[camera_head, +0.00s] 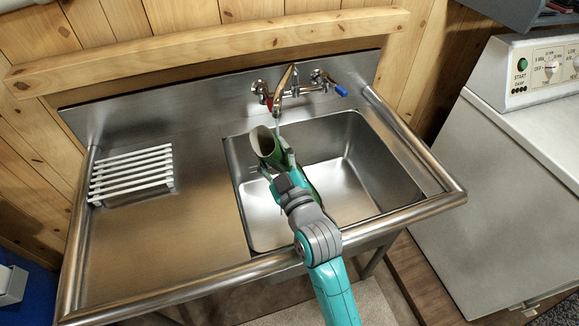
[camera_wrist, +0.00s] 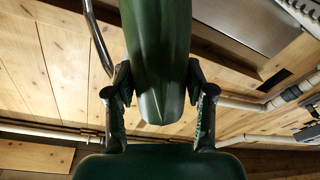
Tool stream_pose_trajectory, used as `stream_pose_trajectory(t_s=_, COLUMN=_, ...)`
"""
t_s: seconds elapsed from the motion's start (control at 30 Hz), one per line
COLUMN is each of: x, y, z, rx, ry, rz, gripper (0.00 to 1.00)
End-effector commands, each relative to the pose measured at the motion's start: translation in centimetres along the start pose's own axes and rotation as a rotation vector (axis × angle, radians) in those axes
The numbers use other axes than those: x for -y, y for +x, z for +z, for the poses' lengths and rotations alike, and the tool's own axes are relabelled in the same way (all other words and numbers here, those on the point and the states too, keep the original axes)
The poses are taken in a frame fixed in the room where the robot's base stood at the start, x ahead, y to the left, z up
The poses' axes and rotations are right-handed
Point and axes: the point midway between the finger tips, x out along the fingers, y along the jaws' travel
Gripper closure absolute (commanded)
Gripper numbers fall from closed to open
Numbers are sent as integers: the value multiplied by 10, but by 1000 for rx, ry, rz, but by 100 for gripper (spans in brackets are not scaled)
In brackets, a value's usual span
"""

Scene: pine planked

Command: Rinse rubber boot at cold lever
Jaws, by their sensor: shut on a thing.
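The green rubber boot (camera_head: 266,150) is tilted over the sink basin, its open top facing up just below the spout. My gripper (camera_head: 281,170) is shut on the boot; in the wrist view its fingers (camera_wrist: 158,82) press both sides of the green boot (camera_wrist: 163,50). The tap (camera_head: 288,82) is on the back wall of the sink. Its blue cold lever (camera_head: 340,90) points out to the right, and the red lever (camera_head: 269,102) is on the left. A thin pale streak, seemingly water, drops from the spout beside the boot's opening. My gripper hides part of the boot.
The steel basin (camera_head: 395,180) is otherwise empty around the boot. A white slatted rack (camera_head: 132,170) stands on the left drainboard. A white machine with a control panel (camera_head: 540,75) stands at the right. A wooden rail (camera_head: 200,50) runs above the backsplash.

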Motion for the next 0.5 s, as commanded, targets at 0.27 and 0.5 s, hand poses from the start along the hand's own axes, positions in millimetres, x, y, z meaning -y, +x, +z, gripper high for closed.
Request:
stream_pose_trajectory(t_s=0.27, x=10, y=-15, z=-7, rx=-1, ry=0, rz=-1, gripper=100)
stream_pose_trajectory(t_s=0.5, x=19, y=-28, z=-13, rx=-1, ry=0, rz=-1, gripper=100)
